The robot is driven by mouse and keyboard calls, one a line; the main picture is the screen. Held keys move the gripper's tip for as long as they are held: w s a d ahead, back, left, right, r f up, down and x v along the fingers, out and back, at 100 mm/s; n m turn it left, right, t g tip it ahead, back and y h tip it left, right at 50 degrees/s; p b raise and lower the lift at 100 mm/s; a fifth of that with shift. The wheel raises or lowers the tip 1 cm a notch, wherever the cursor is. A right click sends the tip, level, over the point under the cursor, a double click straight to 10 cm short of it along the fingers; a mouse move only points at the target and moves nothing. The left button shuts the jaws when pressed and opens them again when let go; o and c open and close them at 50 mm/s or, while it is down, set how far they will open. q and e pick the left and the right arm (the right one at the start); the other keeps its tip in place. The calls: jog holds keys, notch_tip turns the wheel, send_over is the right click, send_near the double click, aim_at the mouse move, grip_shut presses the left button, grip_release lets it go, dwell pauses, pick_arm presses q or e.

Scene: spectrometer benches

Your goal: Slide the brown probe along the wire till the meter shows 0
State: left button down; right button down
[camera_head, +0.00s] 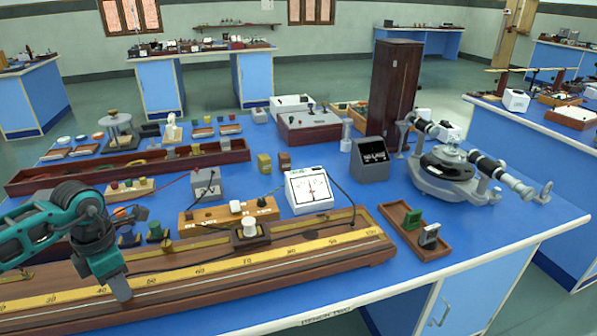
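A long wooden wire board (345,255) with a yellow numbered scale lies along the front of the blue bench. The brown probe (251,235), a dark block with a white knob, sits upright on it near the 70 mark. The white meter (308,190) stands behind the board; its needle looks near the middle of the dial, but the exact reading is too small to tell. My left gripper (121,290) points down at the board near the 40 mark, left of the probe and apart from it. Its finger gap is not visible. My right gripper is out of view.
A wooden resistance box (228,216) and a grey box (206,184) stand behind the board. A wooden tray (432,250) with two small items lies to its right, before a spectrometer (452,168). Dark cables run near the meter.

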pick_arm(q)
jog(key=c, duration=1.3)
grip_release()
jog(key=shift+s+f, duration=0.2)
jog(key=shift+f, duration=0.1)
jog(key=o, duration=0.4)
jog(key=shift+w+r, duration=0.15)
jog(key=shift+r, duration=0.1)
